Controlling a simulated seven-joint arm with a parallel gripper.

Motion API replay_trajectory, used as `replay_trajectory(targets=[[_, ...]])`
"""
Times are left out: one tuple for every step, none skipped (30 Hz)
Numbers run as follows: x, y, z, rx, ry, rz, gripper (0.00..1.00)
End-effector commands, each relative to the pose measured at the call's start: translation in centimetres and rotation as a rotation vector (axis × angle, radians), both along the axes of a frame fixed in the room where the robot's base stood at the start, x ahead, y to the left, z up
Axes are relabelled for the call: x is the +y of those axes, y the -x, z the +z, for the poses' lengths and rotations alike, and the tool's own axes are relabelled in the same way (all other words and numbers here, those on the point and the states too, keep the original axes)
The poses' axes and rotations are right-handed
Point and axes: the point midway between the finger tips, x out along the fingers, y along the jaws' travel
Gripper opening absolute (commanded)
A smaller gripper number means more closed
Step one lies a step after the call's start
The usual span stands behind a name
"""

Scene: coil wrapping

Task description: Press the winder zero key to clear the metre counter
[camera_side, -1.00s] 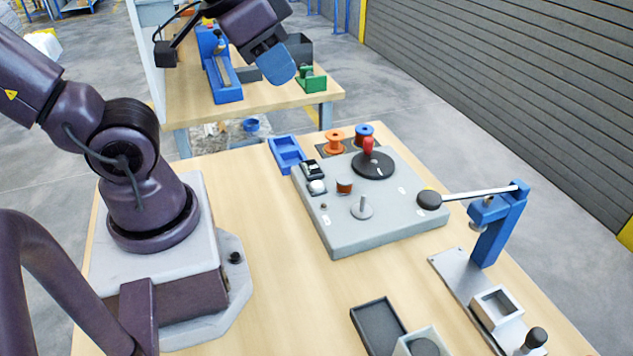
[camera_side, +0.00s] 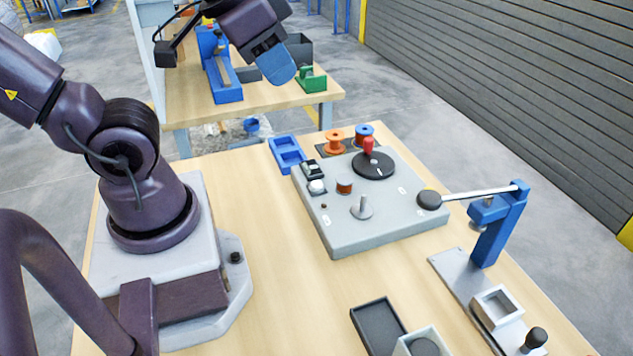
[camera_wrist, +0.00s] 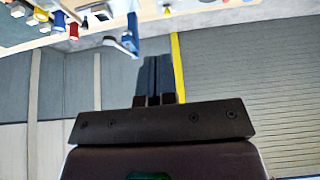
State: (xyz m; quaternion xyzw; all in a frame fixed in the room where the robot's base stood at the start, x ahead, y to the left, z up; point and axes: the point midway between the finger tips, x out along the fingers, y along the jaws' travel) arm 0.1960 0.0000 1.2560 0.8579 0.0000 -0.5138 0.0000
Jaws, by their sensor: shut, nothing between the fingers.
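The winder is a grey slab (camera_side: 385,225) on the wooden bench in the side view. It carries a black disc (camera_side: 378,172) with a red knob (camera_side: 367,145), a small copper coil (camera_side: 344,187) and an upright metal spindle (camera_side: 362,208). At its left edge are a small black-and-white unit (camera_side: 313,168) and a white round button (camera_side: 317,187) on a dark base; I cannot read which is the zero key. My gripper (camera_side: 280,66) is shut and empty, high above and behind the winder. In the wrist view my gripper (camera_wrist: 160,75) has its blue fingers together, touching nothing.
A blue tray (camera_side: 288,154) and orange (camera_side: 335,142) and blue (camera_side: 364,132) spools stand behind the winder. A blue stand (camera_side: 495,225) with a rod reaches the slab's right side. A black tray (camera_side: 378,325) lies in front. Bench between my base and the winder is clear.

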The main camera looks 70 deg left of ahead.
Motion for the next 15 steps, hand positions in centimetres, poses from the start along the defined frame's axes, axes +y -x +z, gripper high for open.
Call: replay_trajectory(targets=[[0.00,0.00,0.00,0.000,0.000,0.000,0.00],[0.00,0.00,0.00,0.000,0.000,0.000,0.00],[0.00,0.00,0.00,0.000,0.000,0.000,0.00],[0.00,0.00,0.00,0.000,0.000,0.000,0.00],[0.00,0.00,0.00,0.000,0.000,0.000,0.00],[0.00,0.00,0.00,0.000,0.000,0.000,0.00],[0.00,0.00,0.00,0.000,0.000,0.000,0.00],[0.00,0.00,0.00,0.000,0.000,0.000,0.00],[0.00,0.00,0.00,0.000,0.000,0.000,0.00],[0.00,0.00,0.00,0.000,0.000,0.000,0.00],[0.03,0.00,0.00,0.000,0.000,0.001,0.00],[0.15,0.00,0.00,0.000,-0.001,0.007,0.00],[0.31,-0.02,-0.06,0.003,0.000,0.016,0.00],[0.53,-0.06,-0.23,0.012,0.000,0.027,0.00],[0.92,-0.17,-0.63,0.032,0.001,0.046,0.00]])
